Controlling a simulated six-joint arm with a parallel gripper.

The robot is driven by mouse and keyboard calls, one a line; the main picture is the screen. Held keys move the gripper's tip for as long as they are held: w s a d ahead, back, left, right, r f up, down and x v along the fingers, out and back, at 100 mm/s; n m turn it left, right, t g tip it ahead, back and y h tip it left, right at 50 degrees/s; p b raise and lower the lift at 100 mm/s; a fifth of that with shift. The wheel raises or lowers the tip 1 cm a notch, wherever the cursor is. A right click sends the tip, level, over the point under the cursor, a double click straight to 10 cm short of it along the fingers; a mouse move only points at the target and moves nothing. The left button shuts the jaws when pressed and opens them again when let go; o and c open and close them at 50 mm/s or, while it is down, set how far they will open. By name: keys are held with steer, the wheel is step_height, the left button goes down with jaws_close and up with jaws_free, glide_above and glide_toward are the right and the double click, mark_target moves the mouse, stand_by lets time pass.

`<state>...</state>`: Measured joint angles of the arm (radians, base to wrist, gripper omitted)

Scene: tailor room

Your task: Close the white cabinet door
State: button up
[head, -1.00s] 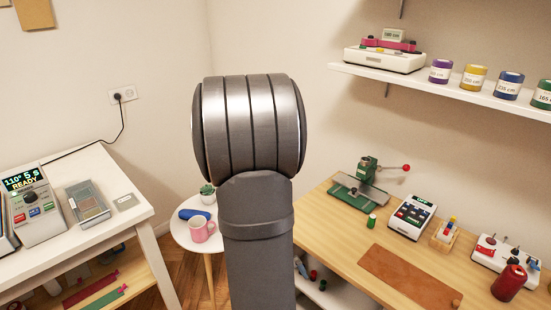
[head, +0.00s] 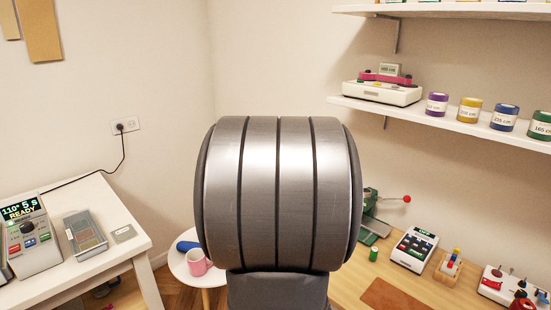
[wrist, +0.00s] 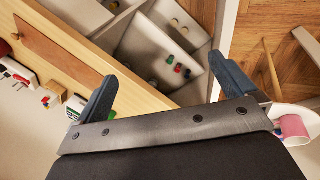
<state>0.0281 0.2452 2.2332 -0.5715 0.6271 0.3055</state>
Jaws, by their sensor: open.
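The white cabinet under the wooden worktop shows in the wrist view, with pale shelves (wrist: 150,52) holding small spools and its interior exposed. A pale upright panel (wrist: 227,30) at its right side may be the door or a side wall; I cannot tell which. My gripper (wrist: 165,68) is open and empty, its two dark fingers spread in front of the cabinet opening. Its distance from the panel is unclear. In the head view my own arm link fills the middle and hides the gripper and cabinet.
The wooden worktop (head: 382,297) carries a green press (head: 370,213), a keypad device (head: 414,249) and tools. A small round table (head: 184,264) with a pink mug (head: 198,262) stands left of my arm. A white table (head: 110,218) is at far left. Wooden floor (wrist: 265,45) is bare beside the panel.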

steer(key=c, duration=1.4)
steer(key=shift+a+f, duration=0.2)
steer(key=shift+a, duration=0.05)
steer(key=c, duration=0.4)
steer(key=a+f, duration=0.1)
steer(key=a, duration=0.1)
steer(key=a+f+g+h, duration=0.1)
steer(key=a+f, duration=0.1)
steer(key=a, duration=0.1)
steer(key=a+f+n+g, duration=0.1)
steer(key=a, duration=0.1)
steer(key=shift+w+a+f+h, duration=0.1)
steer(key=shift+a+f+h, duration=0.05)
steer(key=shift+f+h, duration=0.25)
jaws_close()
steer(key=s+a+f+n+t+h, duration=0.2)
steer(key=s+a+f+t+h, duration=0.4)
steer(key=a, duration=0.3)
steer(key=s+a+f+n+t+h, duration=0.3)
steer(key=s+a+f+t, duration=0.2)
steer(key=s+a+f, duration=0.4)
steer(key=s+x, duration=0.1)
steer(key=x, duration=1.1)
steer(key=shift+w+d+r, duration=0.15)
steer(key=shift+d+r, duration=0.15)
steer(key=shift+d, duration=0.4)
